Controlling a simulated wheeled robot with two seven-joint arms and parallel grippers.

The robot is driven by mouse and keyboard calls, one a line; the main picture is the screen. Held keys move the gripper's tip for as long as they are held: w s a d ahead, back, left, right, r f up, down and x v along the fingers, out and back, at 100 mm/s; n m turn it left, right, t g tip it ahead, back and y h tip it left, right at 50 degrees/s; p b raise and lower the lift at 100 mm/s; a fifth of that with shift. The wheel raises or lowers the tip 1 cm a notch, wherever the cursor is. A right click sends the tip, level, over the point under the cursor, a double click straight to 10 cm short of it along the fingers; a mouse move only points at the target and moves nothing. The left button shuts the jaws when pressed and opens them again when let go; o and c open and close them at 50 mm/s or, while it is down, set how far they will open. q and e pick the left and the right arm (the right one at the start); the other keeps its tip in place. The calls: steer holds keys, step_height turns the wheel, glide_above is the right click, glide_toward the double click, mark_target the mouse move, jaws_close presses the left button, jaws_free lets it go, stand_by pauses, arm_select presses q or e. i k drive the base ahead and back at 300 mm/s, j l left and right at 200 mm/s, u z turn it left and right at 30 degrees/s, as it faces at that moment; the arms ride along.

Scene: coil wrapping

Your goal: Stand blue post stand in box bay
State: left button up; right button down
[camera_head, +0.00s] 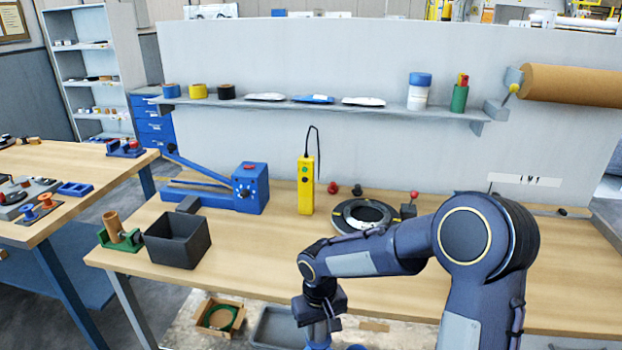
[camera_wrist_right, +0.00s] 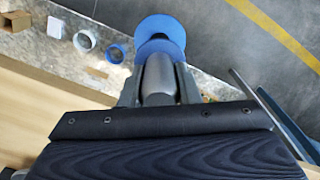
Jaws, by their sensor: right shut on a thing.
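My right gripper (camera_head: 318,318) hangs in front of the table's front edge, low in the head view. In the right wrist view the right gripper (camera_wrist_right: 158,85) is shut on the grey post of the blue post stand (camera_wrist_right: 160,28), whose round blue discs show beyond the fingers. In the head view, only a bit of blue shows below the gripper. An open cardboard box (camera_head: 202,320) with a green ring inside sits low under the table. I cannot tell whether it is the box bay. My left gripper is not in view.
A dark grey bin (camera_head: 178,254) and a green stand (camera_head: 119,241) are at the table's left end. A grey tray (camera_head: 268,328) lies below, beside the cardboard box. White rings (camera_wrist_right: 85,42) and a blue ring (camera_wrist_right: 117,53) lie below in the wrist view.

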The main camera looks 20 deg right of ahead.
mark_target(597, 251)
steer(key=k+l, duration=0.1)
steer(key=l, duration=0.25)
steer(key=k+l+u, duration=0.15)
steer(key=l, duration=0.2)
steer(key=k+l, duration=0.1)
steer(key=l, duration=0.25)
steer(key=k+l+u, duration=0.1)
steer(key=l, duration=0.25)
steer(key=k+l+u, duration=0.1)
steer(key=l, duration=0.25)
steer(key=k+l+u, duration=0.4)
steer(key=k+l, duration=0.45)
steer(key=l, duration=0.25)
steer(key=k+l+u, duration=0.4)
steer(key=k+l, duration=0.45)
steer(key=k+l+u, duration=0.3)
steer(key=k+l, duration=0.2)
steer(key=l, duration=0.25)
steer(key=k+l+u, duration=0.3)
steer(key=k+l, duration=0.3)
